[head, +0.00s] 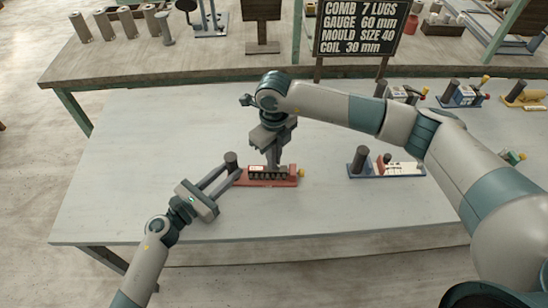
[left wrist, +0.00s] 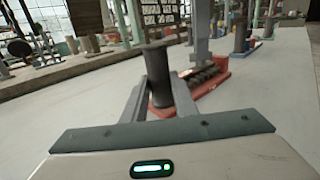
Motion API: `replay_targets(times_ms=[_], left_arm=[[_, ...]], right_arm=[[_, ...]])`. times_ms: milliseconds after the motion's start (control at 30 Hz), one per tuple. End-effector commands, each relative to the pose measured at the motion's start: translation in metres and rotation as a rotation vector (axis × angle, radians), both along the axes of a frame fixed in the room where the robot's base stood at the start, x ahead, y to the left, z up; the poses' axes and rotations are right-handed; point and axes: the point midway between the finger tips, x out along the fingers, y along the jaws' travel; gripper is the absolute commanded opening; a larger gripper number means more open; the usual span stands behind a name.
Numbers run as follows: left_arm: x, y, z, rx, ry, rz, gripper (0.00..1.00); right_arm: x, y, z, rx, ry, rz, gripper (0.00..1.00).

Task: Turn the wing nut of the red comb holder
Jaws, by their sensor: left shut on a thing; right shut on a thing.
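My left gripper (head: 231,168) is shut on the dark post (head: 231,157); the left wrist view also shows the post (left wrist: 157,70) upright between the fingers. My right gripper (head: 272,164) points down and is shut on a small part over the middle of the holder. Its fingers hide that part, so I cannot tell if it is the wing nut.
A blue-based holder (head: 372,175) stands to the right. More holders, one with a yellow part (head: 525,97), lie at the table's right side beyond my right arm. A dark sign (head: 358,28) stands at the back. The table's left side is clear.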

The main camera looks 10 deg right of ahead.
Motion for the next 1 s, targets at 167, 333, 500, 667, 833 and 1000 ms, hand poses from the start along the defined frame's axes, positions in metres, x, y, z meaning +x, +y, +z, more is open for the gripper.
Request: replay_targets(times_ms=[167, 333, 500, 667, 833, 1000], left_arm=[[-0.0008, -0.0004, -0.0005, 0.001, 0.001, -0.002, 0.00], [-0.0009, -0.0005, -0.0005, 0.001, 0.001, -0.002, 0.00], [-0.0010, -0.0004, -0.0006, 0.000, 0.001, -0.002, 0.00], [-0.0010, -0.0005, -0.0006, 0.000, 0.001, -0.003, 0.00], [-0.0011, -0.0006, -0.0007, 0.000, 0.001, -0.003, 0.00], [-0.0012, -0.0006, -0.0007, 0.000, 0.001, -0.003, 0.00]], right_arm=[[0.0007, 0.0003, 0.0007, 0.001, -0.002, -0.167, 0.00], [0.0009, 0.0001, 0.0009, 0.000, -0.002, -0.319, 0.00], [0.0009, 0.0001, 0.0008, 0.001, -0.003, -0.444, 0.00], [0.0010, 0.0001, 0.0009, 0.001, -0.002, -0.525, 0.00], [0.0011, 0.0000, 0.0009, 0.001, -0.002, -0.568, 0.00], [0.0011, 0.0000, 0.0009, 0.000, -0.003, -0.582, 0.00]])
